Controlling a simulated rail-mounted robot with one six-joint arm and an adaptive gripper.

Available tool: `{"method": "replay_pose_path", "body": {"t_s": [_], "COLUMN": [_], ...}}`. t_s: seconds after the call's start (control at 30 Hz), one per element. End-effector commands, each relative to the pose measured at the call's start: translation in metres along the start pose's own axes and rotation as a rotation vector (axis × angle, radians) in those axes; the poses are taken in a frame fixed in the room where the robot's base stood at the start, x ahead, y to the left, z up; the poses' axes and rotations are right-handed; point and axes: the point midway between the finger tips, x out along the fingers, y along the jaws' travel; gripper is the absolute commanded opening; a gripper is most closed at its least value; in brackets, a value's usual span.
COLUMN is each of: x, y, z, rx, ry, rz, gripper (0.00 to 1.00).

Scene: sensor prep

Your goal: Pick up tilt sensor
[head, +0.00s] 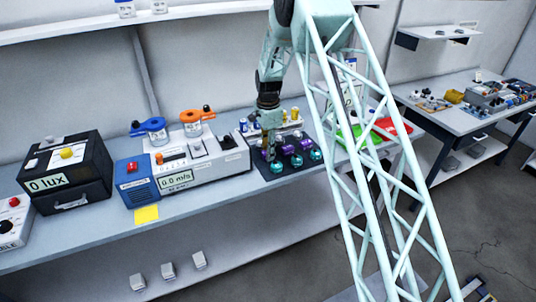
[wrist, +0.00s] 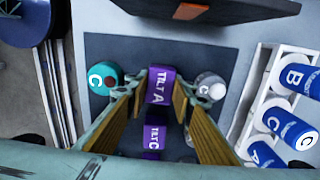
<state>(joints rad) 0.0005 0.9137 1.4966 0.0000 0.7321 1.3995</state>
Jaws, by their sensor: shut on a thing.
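In the wrist view, my gripper (wrist: 160,80) is shut on a purple block marked TILT A (wrist: 161,86), one finger on each side of it. Another purple block marked TILT C (wrist: 155,136) lies below it in the picture, between the fingers. Part of a third purple block shows beneath that one. A dark mat (wrist: 125,47) lies under these. In the head view, my gripper (head: 270,140) is low over the left part of the mat; its fingertips and the held block are hard to make out.
A teal round piece marked C (wrist: 103,77) and a grey one marked C (wrist: 210,87) stand close to the fingers. A white rack (wrist: 245,118) with blue cylinders is at right. In the head view, a wind-speed bench unit (head: 205,165) stands left of the mat.

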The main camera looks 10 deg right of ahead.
Motion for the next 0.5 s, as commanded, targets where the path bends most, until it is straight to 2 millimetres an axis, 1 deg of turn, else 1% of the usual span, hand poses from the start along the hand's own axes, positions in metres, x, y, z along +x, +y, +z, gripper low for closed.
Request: {"method": "replay_pose_path", "body": {"t_s": [0.4, 0.5], "x": [-0.032, -0.031], "y": [-0.001, 0.007], "z": [0.000, 0.001], "rx": [0.000, 0.000], "ry": [0.000, 0.000], "rz": [-0.002, 0.000], "gripper": [0.11, 0.11]}}
